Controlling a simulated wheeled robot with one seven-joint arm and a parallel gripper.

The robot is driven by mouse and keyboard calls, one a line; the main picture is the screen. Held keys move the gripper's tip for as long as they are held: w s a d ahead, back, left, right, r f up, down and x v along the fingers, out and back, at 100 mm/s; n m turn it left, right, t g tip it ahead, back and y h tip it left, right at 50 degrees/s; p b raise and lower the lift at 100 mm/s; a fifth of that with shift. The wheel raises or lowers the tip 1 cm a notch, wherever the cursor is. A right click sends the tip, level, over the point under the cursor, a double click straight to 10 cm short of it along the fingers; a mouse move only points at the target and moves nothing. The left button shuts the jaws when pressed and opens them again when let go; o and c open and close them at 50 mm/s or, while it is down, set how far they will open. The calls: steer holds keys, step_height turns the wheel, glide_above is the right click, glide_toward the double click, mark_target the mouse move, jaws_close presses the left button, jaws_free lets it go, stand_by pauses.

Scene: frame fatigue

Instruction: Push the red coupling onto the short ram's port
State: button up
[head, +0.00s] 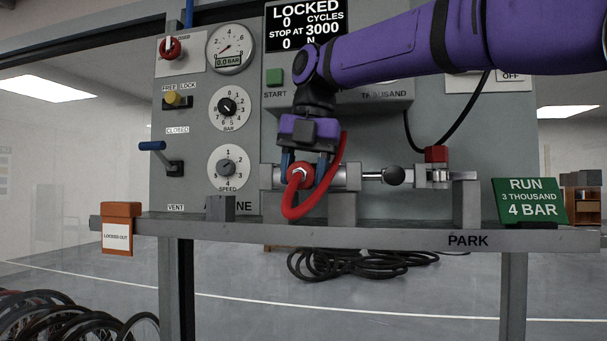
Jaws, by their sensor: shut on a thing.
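My gripper (304,164) points down at the middle of the bench and is shut on the red coupling (299,175). A red hose (290,212) loops down from the coupling and back up to the right behind my gripper. The short ram (347,177) lies level on its stand, its silver body right beside and behind the coupling, with its rod reaching right to a black ball (393,175). The ram's port is hidden behind the coupling and fingers. I cannot tell whether the coupling is seated on it or just in front.
My purple arm crosses the upper right. The panel holds a pressure gauge (230,48) reading 0.0 bar, dials, a blue lever (152,146) and a display (306,24) reading LOCKED.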

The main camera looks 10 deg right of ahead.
steer(key=o, duration=0.9)
steer(key=shift+w+d, duration=0.1)
steer(key=shift+w, duration=0.05)
steer(key=shift+r, duration=1.8)
steer(key=s+d, duration=0.1)
steer(key=s, duration=0.4)
steer(key=s+d+r, duration=0.1)
steer(key=s, duration=0.4)
steer(key=s+d, duration=0.2)
steer(key=s, duration=0.3)
steer(key=shift+s+r, duration=0.2)
steer(key=shift+s, duration=0.05)
steer(key=s+d+f+m+t, duration=0.1)
steer(key=s+d+f+m, duration=0.1)
steer(key=d+f+m, duration=0.4)
steer(key=s+d+f+m+t+h, duration=0.1)
steer(key=d+f+m, duration=0.5)
steer(key=f+m, duration=0.6)
steer(key=s+d+f+m+t, duration=0.2)
steer(key=d+f+m, duration=0.5)
steer(key=m, duration=0.7)
steer(key=shift+s+d+f+t+h, duration=0.15)
steer(key=shift+s+f, duration=0.1)
steer(key=shift+f, duration=0.2)
steer(key=shift+s+a+f+t+h, duration=0.1)
steer(key=shift+s+f, duration=0.2)
steer(key=shift+f, duration=0.2)
steer(key=shift+s+d+f+t+h, duration=0.15)
steer(key=shift+s+f, duration=0.1)
steer(key=shift+f, duration=0.2)
